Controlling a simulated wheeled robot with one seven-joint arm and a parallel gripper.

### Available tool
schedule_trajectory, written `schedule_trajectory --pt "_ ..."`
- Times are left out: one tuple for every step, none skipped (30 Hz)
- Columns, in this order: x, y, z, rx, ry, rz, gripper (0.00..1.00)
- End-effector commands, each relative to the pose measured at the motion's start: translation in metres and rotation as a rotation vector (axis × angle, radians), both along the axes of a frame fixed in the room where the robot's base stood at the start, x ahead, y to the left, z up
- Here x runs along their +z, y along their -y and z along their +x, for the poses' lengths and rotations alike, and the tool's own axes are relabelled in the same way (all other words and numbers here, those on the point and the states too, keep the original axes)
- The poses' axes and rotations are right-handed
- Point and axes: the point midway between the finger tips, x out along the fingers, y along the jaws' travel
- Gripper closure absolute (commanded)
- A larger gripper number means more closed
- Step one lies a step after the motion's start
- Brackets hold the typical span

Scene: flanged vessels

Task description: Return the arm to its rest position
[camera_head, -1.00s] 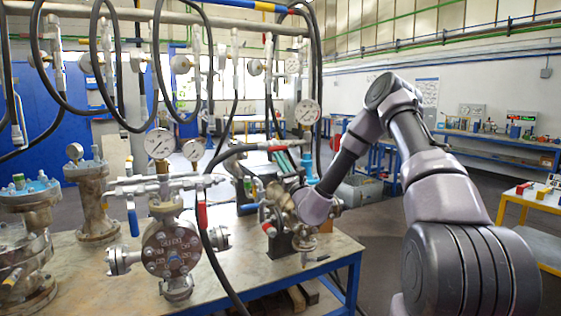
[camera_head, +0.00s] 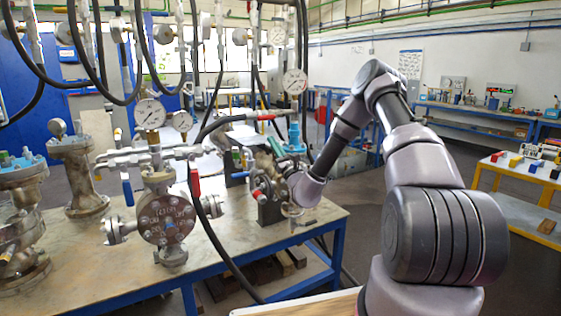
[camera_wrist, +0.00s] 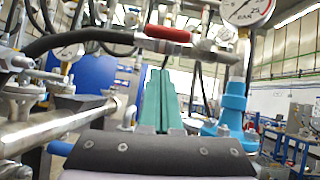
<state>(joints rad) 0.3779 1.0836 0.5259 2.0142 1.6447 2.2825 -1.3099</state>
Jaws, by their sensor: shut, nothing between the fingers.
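My arm reaches from the right of the head view to the bench, and its wrist end is low beside the flanged vessels. In the wrist view my gripper (camera_wrist: 160,76) shows as two green fingers side by side, shut with nothing between them. They point forward and up, under a black hose with a red sleeve (camera_wrist: 168,33). A blue fitting (camera_wrist: 235,104) stands just to their right, below a pressure gauge (camera_wrist: 245,8). In the head view the fingers are hard to make out among the fittings around my wrist.
A round flanged vessel (camera_head: 165,221) stands on the metal-topped bench (camera_head: 100,262). Black hoses hang from a pipe rack above. A pale metal pipe (camera_wrist: 60,132) is close on the left in the wrist view. Open floor lies right of the bench, before a yellow-framed table (camera_head: 520,182).

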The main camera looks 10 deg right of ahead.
Motion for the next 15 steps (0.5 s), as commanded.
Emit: schedule_trajectory --pt "-0.004 0.001 -0.005 0.003 -0.002 0.002 1.0" --pt "-0.007 0.003 -0.009 0.001 -0.004 0.003 1.0" --pt "-0.01 0.004 -0.013 0.002 -0.004 0.002 1.0" --pt "-0.012 0.005 -0.017 0.002 -0.004 0.002 1.0" --pt "-0.015 0.007 -0.021 0.001 -0.004 0.003 1.0" --pt "-0.018 0.008 -0.026 0.002 -0.004 0.003 1.0" --pt "-0.022 0.01 -0.03 0.0 -0.005 0.003 1.0" --pt "-0.025 0.012 -0.034 0.002 -0.005 0.003 1.0" --pt "-0.028 0.014 -0.039 0.001 -0.006 0.004 1.0" --pt "-0.031 0.014 -0.043 0.001 -0.005 0.004 1.0" --pt "-0.033 0.015 -0.047 0.002 -0.004 0.004 1.0" --pt "-0.036 0.017 -0.051 0.0 -0.004 0.003 1.0" --pt "-0.038 0.018 -0.053 0.001 -0.003 0.003 1.0" --pt "-0.04 0.019 -0.056 0.001 -0.004 0.003 1.0" --pt "-0.041 0.019 -0.058 0.001 -0.003 0.002 1.0"
